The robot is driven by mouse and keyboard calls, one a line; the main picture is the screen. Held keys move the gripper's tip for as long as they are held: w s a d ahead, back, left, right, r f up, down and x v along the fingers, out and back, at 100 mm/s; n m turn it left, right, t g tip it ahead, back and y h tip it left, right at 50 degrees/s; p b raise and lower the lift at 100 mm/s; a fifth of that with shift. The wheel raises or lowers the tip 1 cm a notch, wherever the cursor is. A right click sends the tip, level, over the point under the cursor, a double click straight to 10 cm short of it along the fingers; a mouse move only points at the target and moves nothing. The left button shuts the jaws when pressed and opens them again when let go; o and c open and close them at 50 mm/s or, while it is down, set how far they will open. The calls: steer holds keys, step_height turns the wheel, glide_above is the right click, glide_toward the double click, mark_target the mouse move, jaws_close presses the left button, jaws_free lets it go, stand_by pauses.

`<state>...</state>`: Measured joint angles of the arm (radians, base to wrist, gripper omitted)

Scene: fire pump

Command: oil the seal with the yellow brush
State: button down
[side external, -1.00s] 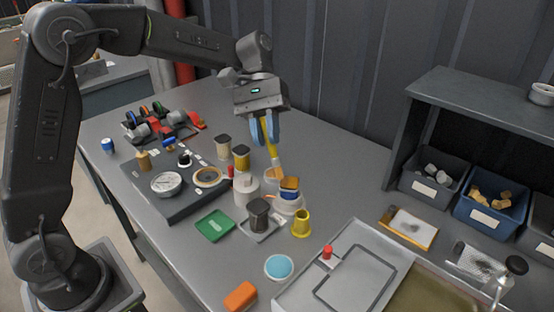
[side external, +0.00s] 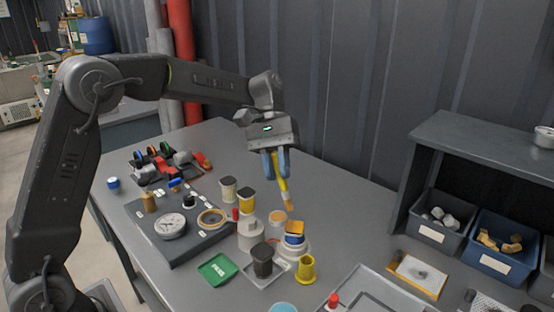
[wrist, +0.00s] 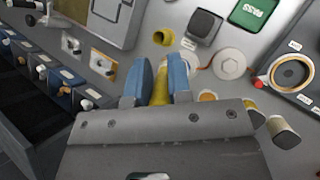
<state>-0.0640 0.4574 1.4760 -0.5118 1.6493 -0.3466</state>
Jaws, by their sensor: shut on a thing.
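My gripper (side external: 276,163) is shut on the yellow brush (side external: 282,180), which hangs tilted with its tan tip down. The tip is in the air just above and right of a small orange-topped pot (side external: 279,217). In the wrist view the brush handle (wrist: 160,88) shows between the blue fingers, its tip hidden. A tan ring (side external: 212,218) lies on the dark grey board, left of the brush; it also shows in the wrist view (wrist: 290,72). I cannot tell whether this ring is the seal. A white-and-blue stack with an orange top (side external: 295,227) stands below the brush tip.
A white cylinder (side external: 250,232), a dark cup (side external: 262,260) on a tray, a yellow flanged cup (side external: 305,270) and a green tray (side external: 217,269) crowd the area. Two lidded jars (side external: 247,199) stand behind. A shelf with bins (side external: 440,232) is at right.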

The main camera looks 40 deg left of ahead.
mark_target(282, 182)
stand_by(0.3)
steer(key=shift+w+a+f, duration=1.65)
steer(key=shift+w+f, duration=0.85)
steer(key=shift+f, duration=1.15)
steer(key=shift+s+d, duration=1.75)
steer(key=shift+s, duration=0.85)
step_height(282, 182, up, 8)
